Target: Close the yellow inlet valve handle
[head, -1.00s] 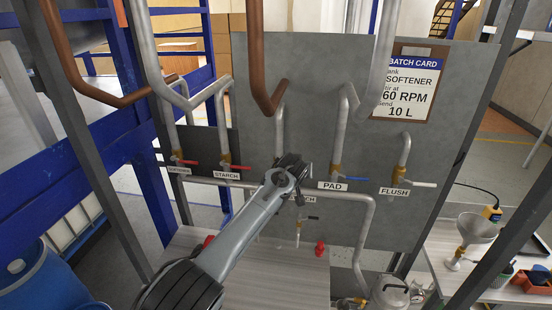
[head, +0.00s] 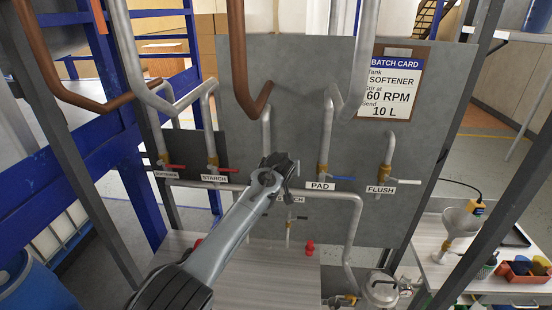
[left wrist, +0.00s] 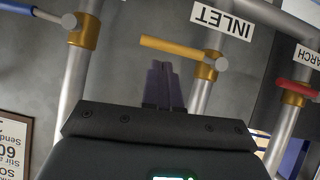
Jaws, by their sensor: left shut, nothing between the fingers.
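The yellow inlet valve handle (left wrist: 172,46) shows in the left wrist view, under the upside-down INLET label (left wrist: 222,18). It extends left from a brass valve body (left wrist: 205,66) on a grey pipe and lies across the pipe's direction. My left gripper (left wrist: 160,68) is shut and empty, with its fingertips just below the handle in that view; I cannot tell whether they touch it. In the head view my left gripper (head: 284,172) is in front of the panel's middle and hides the yellow handle. My right gripper is not in view.
Beside it are a blue PAD handle (head: 342,178), a white FLUSH handle (head: 405,181) and the red STARCH handle (head: 228,170). A black handle (head: 298,217) sits lower. Pipes stand in front of the grey panel (head: 290,70). A batch card (head: 394,85) hangs at upper right.

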